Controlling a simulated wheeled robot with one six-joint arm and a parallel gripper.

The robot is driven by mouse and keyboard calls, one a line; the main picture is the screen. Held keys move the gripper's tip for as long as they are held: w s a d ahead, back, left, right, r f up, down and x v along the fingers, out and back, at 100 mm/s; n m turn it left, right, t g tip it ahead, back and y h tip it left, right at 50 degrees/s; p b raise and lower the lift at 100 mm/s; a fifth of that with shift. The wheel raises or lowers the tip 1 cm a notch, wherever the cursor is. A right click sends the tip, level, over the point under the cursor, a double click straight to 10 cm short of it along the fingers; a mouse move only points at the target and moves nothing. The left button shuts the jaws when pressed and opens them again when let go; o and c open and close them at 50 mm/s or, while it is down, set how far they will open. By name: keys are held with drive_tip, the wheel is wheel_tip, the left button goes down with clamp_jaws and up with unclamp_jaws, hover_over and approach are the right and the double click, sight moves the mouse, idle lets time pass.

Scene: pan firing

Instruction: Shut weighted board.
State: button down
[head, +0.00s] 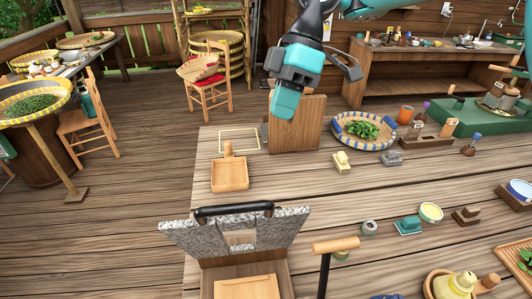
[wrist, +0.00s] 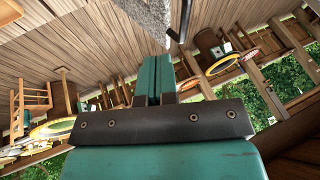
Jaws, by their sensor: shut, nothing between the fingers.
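The weighted board (head: 180,237) is a grey speckled slab in the lower middle of the head view. It stands raised and tilted above its wooden base (head: 245,287), with a black bar handle (head: 234,210) along its upper edge. Part of a grey speckled slab (wrist: 148,15) and a dark bar (wrist: 183,20) show at the top of the wrist view. My gripper (head: 285,103) is beyond the board, in front of an upright wooden panel. Its teal fingers (wrist: 155,80) are pressed together and hold nothing. The hinge is hard to make out.
A wooden scoop tray (head: 230,175) lies on the table behind the board. A woven basket of leaves (head: 364,130) and small blocks are to the right. A wooden-handled tool (head: 336,245) stands close beside the board on the right. The table left of the tray is clear.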

drive_tip(key=shift+s+r+x, duration=0.2)
drive_tip(key=shift+s+x, duration=0.3)
drive_tip(key=shift+x, duration=1.7)
drive_tip(key=shift+s+r+x, duration=0.2)
drive_tip(key=shift+s+x, duration=0.25)
drive_tip(key=shift+x, duration=1.7)
drive_tip(key=shift+s+r+x, duration=0.15)
drive_tip(key=shift+s+x, duration=0.35)
drive_tip(key=shift+x, duration=1.7)
drive_tip(key=shift+d+b, duration=0.1)
drive_tip(key=shift+b, duration=0.2)
